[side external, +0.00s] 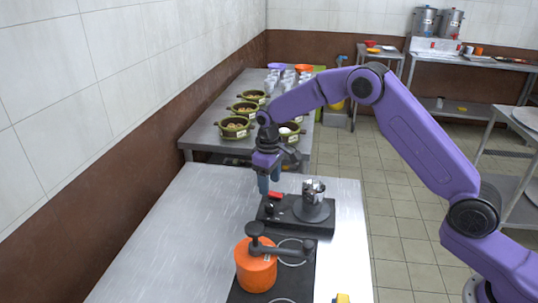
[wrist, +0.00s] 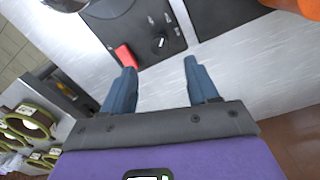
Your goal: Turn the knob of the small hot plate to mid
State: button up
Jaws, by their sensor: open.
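The small hot plate (side external: 318,229) is a black unit on the steel counter, with a metal cup (side external: 314,190) on its round plate. It also shows at the top of the wrist view (wrist: 146,22). Its knob (wrist: 158,42) is small and black with a white pointer and pale marks around it; I cannot read its setting. A red part (wrist: 125,56) sits beside the knob at the panel's edge. My gripper (wrist: 160,66) is open and empty, its blue fingers apart below the knob in the picture and not touching it. In the side view my gripper (side external: 264,186) points down at the panel end.
An orange pot (side external: 256,268) with a dark handle stands on a black hob (side external: 305,280) close in front of the hot plate. A yellow object (side external: 342,298) is at the bottom edge. Green-rimmed bowls (side external: 236,126) stand on the counter behind. The steel counter (side external: 185,240) at left is clear.

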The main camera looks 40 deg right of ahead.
notch_tip(320, 180, up, 9)
jog(key=shift+a+r, duration=0.15)
jog(key=shift+s, duration=0.1)
dwell(0.4)
jog(key=s+a+r+n, duration=0.1)
jog(key=s+r+n, duration=0.1)
jog(key=s, duration=0.8)
jog(key=s+a+r+n, duration=0.2)
jog(key=s, duration=0.9)
jog(key=s+d+f+n, duration=0.1)
jog(key=s+d, duration=0.4)
jog(key=s, duration=0.5)
jog(key=s+d+f+n, duration=0.1)
jog(key=s+d, duration=0.4)
jog(key=s, duration=0.6)
jog(key=shift+s+f+n+y, duration=0.2)
jog(key=shift+n+y, duration=0.2)
jog(key=shift+n, duration=0.2)
